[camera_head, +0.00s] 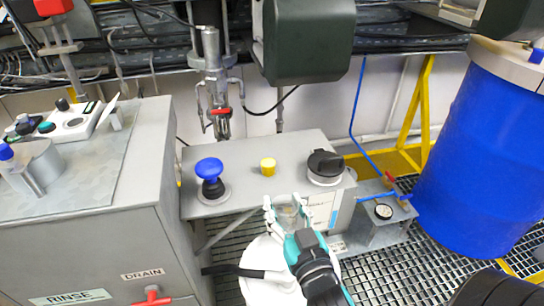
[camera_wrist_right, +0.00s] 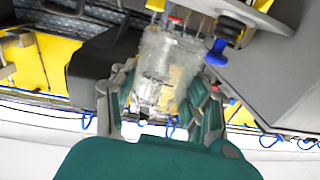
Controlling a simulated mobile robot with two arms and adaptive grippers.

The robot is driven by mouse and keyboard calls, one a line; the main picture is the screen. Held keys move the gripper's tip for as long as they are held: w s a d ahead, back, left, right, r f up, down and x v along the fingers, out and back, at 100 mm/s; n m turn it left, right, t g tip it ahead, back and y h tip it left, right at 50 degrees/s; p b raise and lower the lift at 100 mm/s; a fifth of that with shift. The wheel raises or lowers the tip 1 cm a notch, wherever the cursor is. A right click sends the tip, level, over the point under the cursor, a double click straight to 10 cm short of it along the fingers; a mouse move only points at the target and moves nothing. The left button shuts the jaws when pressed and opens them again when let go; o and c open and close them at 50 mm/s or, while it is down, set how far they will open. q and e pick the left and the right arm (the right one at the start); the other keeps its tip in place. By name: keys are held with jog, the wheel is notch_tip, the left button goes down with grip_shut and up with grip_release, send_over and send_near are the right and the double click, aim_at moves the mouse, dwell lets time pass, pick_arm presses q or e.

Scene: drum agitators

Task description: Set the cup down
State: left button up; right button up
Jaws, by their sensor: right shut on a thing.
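A clear, see-through cup (camera_head: 290,214) is between the fingers of my right gripper (camera_head: 285,208), which is shut on it. It is in front of the near edge of the small grey bench. The right wrist view shows the cup (camera_wrist_right: 168,70) close up, with the fingers of my right gripper (camera_wrist_right: 165,105) on both sides of it. Some of the cup is hidden by the fingers. I cannot tell whether anything is in the cup. My left gripper does not show.
The grey bench (camera_head: 245,187) holds a blue knob (camera_head: 209,170), a yellow cap (camera_head: 268,166) and a black-lidded fitting (camera_head: 325,166), with bare top between them. A grey cabinet (camera_head: 75,215) stands left, a blue drum (camera_head: 485,150) right. A pipe with a red valve (camera_head: 220,111) rises behind.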

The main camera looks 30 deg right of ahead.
jog(key=w+d, duration=0.1)
jog(key=w, duration=0.3)
jog(key=w+d+p, duration=0.1)
jog(key=w+d, duration=0.1)
jog(key=w, duration=0.3)
jog(key=w+d+f+p, duration=0.1)
jog(key=w+d, duration=0.1)
jog(key=w, duration=0.3)
jog(key=shift+f, duration=0.1)
jog(key=shift+w+d, duration=0.1)
jog(key=shift+w, duration=0.15)
notch_tip(320, 180, down, 3)
jog(key=shift+f, duration=0.3)
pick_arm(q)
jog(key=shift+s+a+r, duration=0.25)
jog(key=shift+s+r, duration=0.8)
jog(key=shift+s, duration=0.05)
pick_arm(e)
jog(key=shift+f, duration=0.15)
jog(key=o, duration=0.8)
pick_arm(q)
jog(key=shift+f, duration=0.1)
pick_arm(e)
jog(key=shift+o, duration=0.2)
